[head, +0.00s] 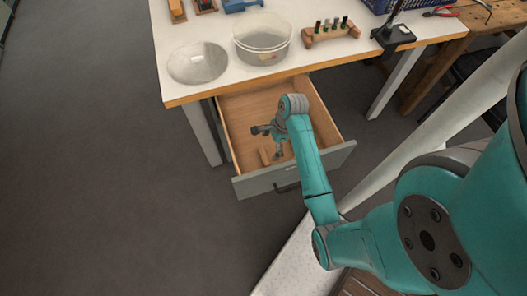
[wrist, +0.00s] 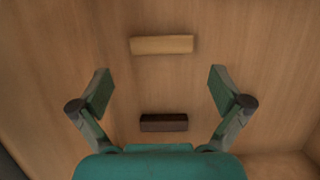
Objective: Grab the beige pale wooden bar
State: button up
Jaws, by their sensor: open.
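The beige pale wooden bar (wrist: 162,44) lies flat on the drawer floor in the wrist view, beyond my fingertips and roughly centred between them. In the head view, a small pale piece that looks like this bar (head: 263,156) shows inside the drawer beside my gripper. My gripper (wrist: 160,84) is open and empty, its fingers spread wider than the bar. A dark brown bar (wrist: 164,122) lies on the drawer floor nearer my palm, parallel to the pale bar. My gripper is over the drawer in the head view (head: 271,143).
The open wooden drawer (head: 240,107) has side walls and a grey front panel (head: 254,184). Above it is a white tabletop (head: 215,30) with a glass bowl (head: 197,65), a clear tub (head: 262,42) and a wooden rack (head: 330,35). The drawer floor around the bars is clear.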

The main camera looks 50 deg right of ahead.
aim_at(264, 156)
jog(key=shift+x, duration=3.3)
jog(key=shift+w, duration=0.1)
jog(key=c, duration=0.7)
